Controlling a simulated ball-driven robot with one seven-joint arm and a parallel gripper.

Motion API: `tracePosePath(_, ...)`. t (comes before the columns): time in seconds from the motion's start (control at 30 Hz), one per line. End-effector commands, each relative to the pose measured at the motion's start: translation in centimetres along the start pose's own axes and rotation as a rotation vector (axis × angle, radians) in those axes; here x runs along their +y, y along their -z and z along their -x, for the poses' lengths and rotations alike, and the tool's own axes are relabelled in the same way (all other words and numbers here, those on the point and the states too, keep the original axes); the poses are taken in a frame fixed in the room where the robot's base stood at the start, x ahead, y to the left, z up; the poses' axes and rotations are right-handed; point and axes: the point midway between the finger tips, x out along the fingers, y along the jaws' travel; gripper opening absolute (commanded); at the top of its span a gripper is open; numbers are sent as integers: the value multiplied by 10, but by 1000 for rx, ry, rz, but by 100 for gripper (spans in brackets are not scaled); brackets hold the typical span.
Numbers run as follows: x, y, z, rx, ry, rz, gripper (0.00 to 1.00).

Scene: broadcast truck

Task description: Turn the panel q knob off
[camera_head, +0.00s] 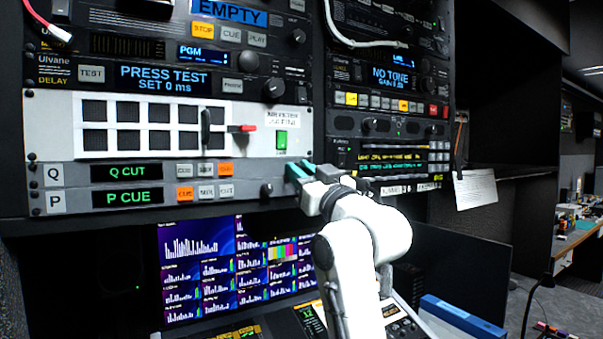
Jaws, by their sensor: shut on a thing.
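The Q panel (255,170) is a grey strip in the left rack, with a "Q" label and a lit display (127,171) reading "Q CUT" in green. My gripper (298,171), with teal fingertips, is at the right end of this strip. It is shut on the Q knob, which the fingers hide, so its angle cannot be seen. My white arm reaches up to it from the lower right.
Just below, the P panel (245,190) reads "P CUE" and has its own small dark knob (266,190). A white panel with a red lever (243,128) and a green button (281,140) lies above. Monitors (205,275) are below.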

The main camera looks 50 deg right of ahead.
Motion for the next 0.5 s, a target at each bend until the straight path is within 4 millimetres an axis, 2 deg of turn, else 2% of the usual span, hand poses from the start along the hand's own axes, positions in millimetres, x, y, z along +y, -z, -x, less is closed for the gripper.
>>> tracePosePath(0.27,1,0,0,-1,33,81,0)
tracePosePath(0.5,0,0,0,-2,36,83,0)
